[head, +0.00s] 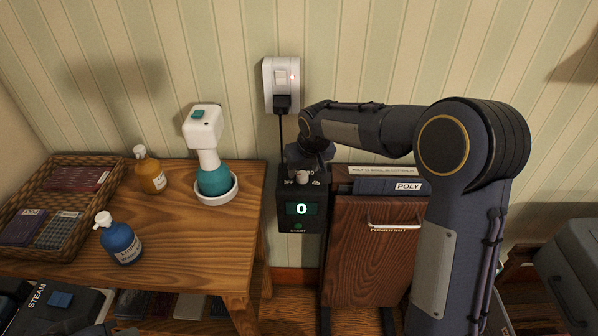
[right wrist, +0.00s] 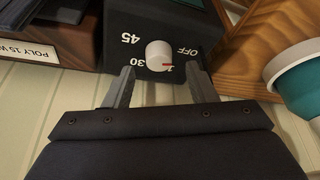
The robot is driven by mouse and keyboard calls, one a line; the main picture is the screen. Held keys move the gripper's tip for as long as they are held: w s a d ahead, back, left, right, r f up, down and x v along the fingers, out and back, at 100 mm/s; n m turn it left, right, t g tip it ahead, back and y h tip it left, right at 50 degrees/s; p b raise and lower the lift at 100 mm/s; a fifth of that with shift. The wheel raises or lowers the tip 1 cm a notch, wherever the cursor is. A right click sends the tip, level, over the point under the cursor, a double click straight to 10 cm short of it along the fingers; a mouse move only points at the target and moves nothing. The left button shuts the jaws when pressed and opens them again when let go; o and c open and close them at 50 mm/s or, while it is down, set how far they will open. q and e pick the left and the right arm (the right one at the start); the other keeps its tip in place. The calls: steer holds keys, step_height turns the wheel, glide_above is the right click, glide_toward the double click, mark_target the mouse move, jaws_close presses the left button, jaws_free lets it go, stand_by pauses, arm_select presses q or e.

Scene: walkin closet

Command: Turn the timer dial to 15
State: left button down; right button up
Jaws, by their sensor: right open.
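The timer (head: 301,222) is a black box against the wall, with a lit display reading 0 and a green START mark below. Its white dial (right wrist: 158,55) has a red mark; OFF, 45 and 30 are printed around it, and another number is partly hidden by a finger. The red mark lies on the dial's lower right side in the right wrist view. My right gripper (right wrist: 162,88) is open, its fingers on either side of the dial's near edge; I see no clear contact. In the head view the right gripper (head: 302,168) covers much of the dial.
A wooden table (head: 180,240) on the left holds a wicker basket (head: 110,180), amber (head: 151,174) and blue (head: 121,243) bottles, and a teal-white device (head: 214,180). A wall outlet (head: 281,83) with a cord is above the timer. A wooden cabinet (head: 365,260) stands right of it.

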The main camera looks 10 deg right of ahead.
mark_target(302, 174)
steer(key=shift+x, duration=1.5)
steer(key=c, duration=1)
steer(key=shift+o, duration=0.2)
